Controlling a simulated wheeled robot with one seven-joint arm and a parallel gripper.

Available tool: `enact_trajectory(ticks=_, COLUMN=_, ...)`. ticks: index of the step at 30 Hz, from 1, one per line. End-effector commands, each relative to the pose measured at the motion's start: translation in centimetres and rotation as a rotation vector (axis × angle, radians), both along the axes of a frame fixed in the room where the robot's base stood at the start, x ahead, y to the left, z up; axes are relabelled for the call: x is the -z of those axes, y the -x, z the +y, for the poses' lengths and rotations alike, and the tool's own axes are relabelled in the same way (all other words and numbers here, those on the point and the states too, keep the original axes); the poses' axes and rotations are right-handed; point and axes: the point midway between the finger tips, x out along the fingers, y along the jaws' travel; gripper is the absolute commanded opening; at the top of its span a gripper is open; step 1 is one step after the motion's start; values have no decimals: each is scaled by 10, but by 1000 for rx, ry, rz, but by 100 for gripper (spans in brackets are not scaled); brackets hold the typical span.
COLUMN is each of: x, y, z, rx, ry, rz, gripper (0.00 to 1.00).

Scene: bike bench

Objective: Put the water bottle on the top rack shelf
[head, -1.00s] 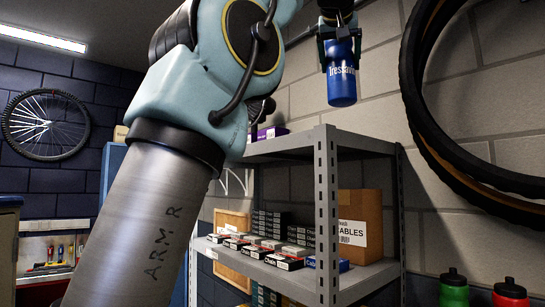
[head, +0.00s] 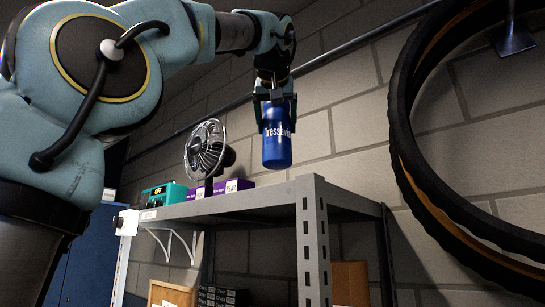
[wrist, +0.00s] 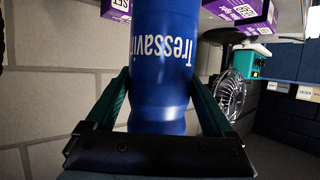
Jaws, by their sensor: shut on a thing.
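The blue water bottle (head: 277,140) with white lettering hangs upright in my gripper (head: 276,108). My gripper is shut on its upper part. The bottle is above the level of the top rack shelf (head: 250,201), near its back right in the head view; I cannot tell whether it is directly over the shelf. Its bottom looks apart from the shelf surface. In the wrist view the bottle (wrist: 165,60) stands between the two green fingers and the shelf's items show beyond it.
On the top shelf stand purple boxes (head: 232,186), a fan (head: 206,150) and a teal device (head: 165,193). Right of them the shelf looks clear. A tyre (head: 410,150) hangs on the brick wall at right. A cardboard box (head: 350,283) sits on a lower shelf.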

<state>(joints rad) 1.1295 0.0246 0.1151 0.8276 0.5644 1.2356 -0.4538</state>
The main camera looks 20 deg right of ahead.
Motion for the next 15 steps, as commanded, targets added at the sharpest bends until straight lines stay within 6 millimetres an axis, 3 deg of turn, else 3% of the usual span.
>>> enact_trajectory(ticks=5, x=23, y=1, z=0, rx=2, ry=-2, rz=1, gripper=29)
enact_trajectory(ticks=15, x=46, y=1, z=0, rx=2, ry=-2, rz=1, gripper=29)
